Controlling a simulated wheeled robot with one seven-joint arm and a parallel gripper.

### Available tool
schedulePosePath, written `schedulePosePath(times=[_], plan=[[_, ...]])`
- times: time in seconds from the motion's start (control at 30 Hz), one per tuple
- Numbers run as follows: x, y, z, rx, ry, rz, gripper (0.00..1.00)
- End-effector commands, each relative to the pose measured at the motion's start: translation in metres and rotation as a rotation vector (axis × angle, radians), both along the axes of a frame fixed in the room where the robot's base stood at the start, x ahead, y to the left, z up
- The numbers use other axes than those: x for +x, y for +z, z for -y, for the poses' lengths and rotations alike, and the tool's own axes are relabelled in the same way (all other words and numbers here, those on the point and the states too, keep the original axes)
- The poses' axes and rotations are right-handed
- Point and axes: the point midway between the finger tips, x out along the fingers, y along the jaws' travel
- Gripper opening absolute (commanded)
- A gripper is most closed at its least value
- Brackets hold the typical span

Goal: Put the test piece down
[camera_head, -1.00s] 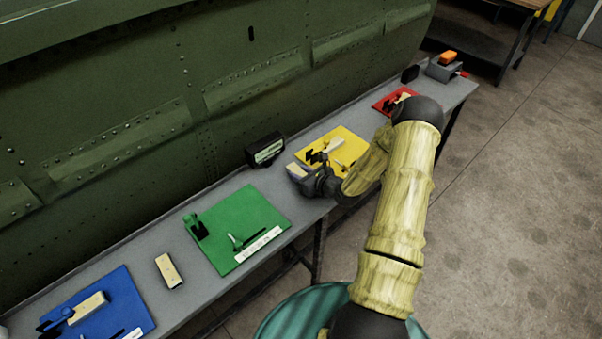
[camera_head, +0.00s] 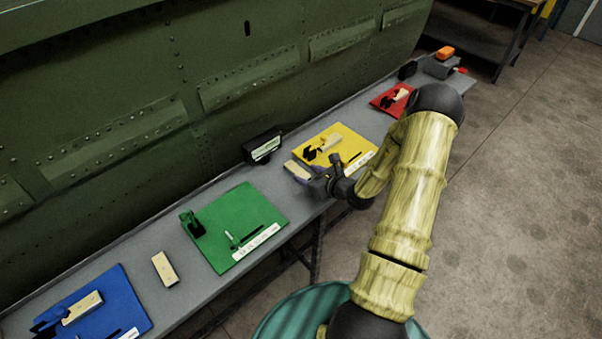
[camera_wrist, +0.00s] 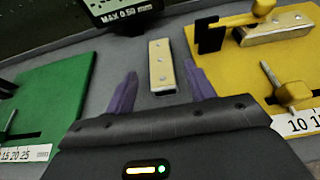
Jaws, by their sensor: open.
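A small pale rectangular test piece (camera_head: 297,169) lies on the grey bench just left of the yellow board (camera_head: 330,143). In the wrist view the test piece (camera_wrist: 161,58) lies ahead of and between my purple fingers, with bench showing on both sides of it. My gripper (camera_head: 313,179) is open, at the near side of the piece, and it also shows in the wrist view (camera_wrist: 160,80). A similar pale piece (camera_head: 165,268) lies on the bench between the green board (camera_head: 222,222) and the blue board (camera_head: 105,292).
A black gauge box (camera_head: 262,147) stands behind the piece; the wrist view shows its "MAX 0.50 mm" label (camera_wrist: 124,12). The yellow board carries a clamp and another pale piece. A red board (camera_head: 385,102) is further right. The green fuselage (camera_head: 220,70) walls the bench's back.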

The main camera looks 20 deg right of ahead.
Motion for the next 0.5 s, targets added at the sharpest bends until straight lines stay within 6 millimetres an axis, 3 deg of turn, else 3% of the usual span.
schedulePosePath(times=[0.3, 0.5], plan=[[-0.05, 0.02, 0.02, -0.002, -0.004, 0.0, 0.54], [-0.058, 0.025, 0.021, 0.0, -0.001, 0.0, 0.54]])
